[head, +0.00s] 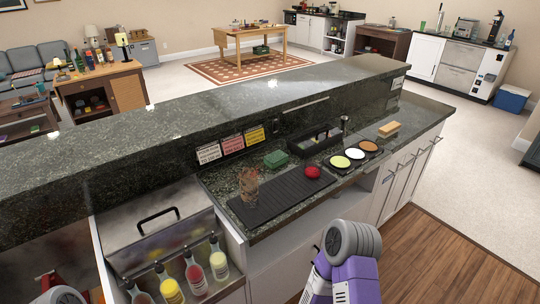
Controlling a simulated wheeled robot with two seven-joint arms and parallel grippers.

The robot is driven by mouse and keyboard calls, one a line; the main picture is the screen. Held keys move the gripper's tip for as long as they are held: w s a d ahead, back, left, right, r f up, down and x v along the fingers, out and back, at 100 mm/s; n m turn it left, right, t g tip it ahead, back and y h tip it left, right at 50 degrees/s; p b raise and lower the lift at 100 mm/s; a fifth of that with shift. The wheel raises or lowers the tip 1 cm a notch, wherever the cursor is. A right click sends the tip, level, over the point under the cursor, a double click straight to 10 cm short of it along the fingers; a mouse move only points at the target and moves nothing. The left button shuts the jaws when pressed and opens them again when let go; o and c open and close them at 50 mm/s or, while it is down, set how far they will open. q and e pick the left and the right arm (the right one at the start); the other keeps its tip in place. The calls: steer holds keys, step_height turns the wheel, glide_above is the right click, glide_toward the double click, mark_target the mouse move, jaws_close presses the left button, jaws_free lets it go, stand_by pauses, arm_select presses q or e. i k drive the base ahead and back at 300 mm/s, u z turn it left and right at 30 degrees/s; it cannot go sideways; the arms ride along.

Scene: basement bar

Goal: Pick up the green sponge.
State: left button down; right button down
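The green sponge (275,158) is a small green block on the dark counter, near the foot of the raised bar ledge. It lies just behind the black ribbed mat (262,205) and left of a black caddy (315,140). Nothing touches it from above. Neither gripper is in view. Part of my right arm, purple and grey, shows at the lower middle, in front of the counter. A small part of my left arm shows at the bottom left corner.
A patterned glass (249,186) and a red ball-like item (313,172) stand on the mat. Colored discs in a black holder (355,155) and a tan block (389,129) lie to the right. Capped bottles (194,273) stand at the front left. The raised ledge (200,112) runs behind.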

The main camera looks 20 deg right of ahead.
mark_target(276, 159)
steer(key=u, duration=3.4)
steer(key=k, duration=1.6)
steer(key=z, duration=1.3)
